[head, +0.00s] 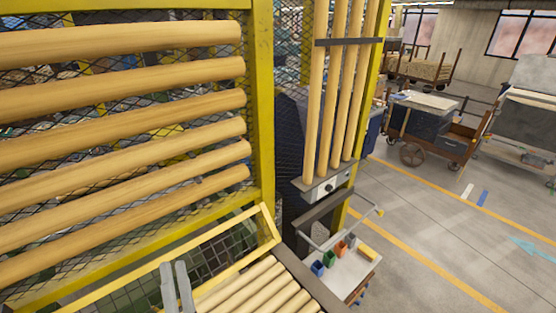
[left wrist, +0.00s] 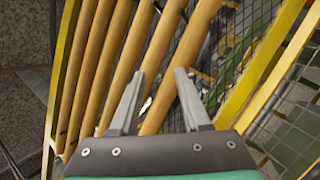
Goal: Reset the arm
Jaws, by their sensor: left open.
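My left gripper (head: 174,266) shows at the bottom of the head view as two upright grey fingers with a narrow gap between them. In the left wrist view its two fingers (left wrist: 159,73) stand apart, open, with nothing held between them. Behind them in that view are several long wooden poles (left wrist: 117,45); I cannot tell how far they are from the fingertips. My right gripper is in neither view.
Thick wooden poles (head: 120,100) lie across a yellow mesh frame (head: 264,110) at left. Upright poles (head: 335,100) stand behind it. More poles (head: 255,290) lie beside my left gripper. A small cart (head: 350,270) carries coloured bins. Open floor (head: 440,220) lies at right.

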